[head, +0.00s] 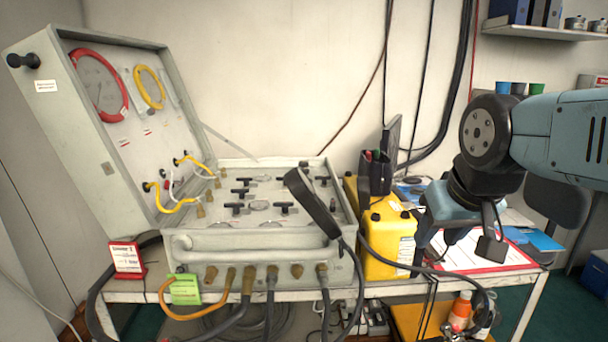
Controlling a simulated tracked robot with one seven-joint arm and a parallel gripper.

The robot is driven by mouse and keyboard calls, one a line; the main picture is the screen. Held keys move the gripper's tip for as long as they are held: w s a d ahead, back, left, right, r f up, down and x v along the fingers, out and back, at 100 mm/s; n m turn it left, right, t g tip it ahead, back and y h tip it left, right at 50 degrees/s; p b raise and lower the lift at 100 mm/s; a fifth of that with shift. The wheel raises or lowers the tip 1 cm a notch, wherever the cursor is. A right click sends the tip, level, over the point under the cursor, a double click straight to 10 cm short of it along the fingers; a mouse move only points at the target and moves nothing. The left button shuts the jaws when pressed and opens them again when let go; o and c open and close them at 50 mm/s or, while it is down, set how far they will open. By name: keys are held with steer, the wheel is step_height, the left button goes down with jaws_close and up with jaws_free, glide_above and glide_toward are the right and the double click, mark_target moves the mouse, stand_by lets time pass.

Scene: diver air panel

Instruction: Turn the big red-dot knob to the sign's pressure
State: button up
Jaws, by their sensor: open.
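The air panel is an open grey case (250,243) on the table. Its raised lid holds a large red-ringed gauge (122,100) and a smaller yellow-ringed gauge (149,87); their needles are too small to read. Several black T-shaped knobs, one of them here (284,208), sit on the flat panel. I cannot make out a red dot on any knob. A small red-bordered sign (127,258) stands at the case's front left; its writing is unreadable. My gripper (456,246) is open, pointing down at the right, well apart from the case.
A yellow container (389,243) and a black pen holder (375,173) stand between case and gripper. A red-edged clipboard (480,256) lies beneath my gripper. Hoses and a green tag (185,290) hang in front.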

steer(key=shift+w, duration=0.1)
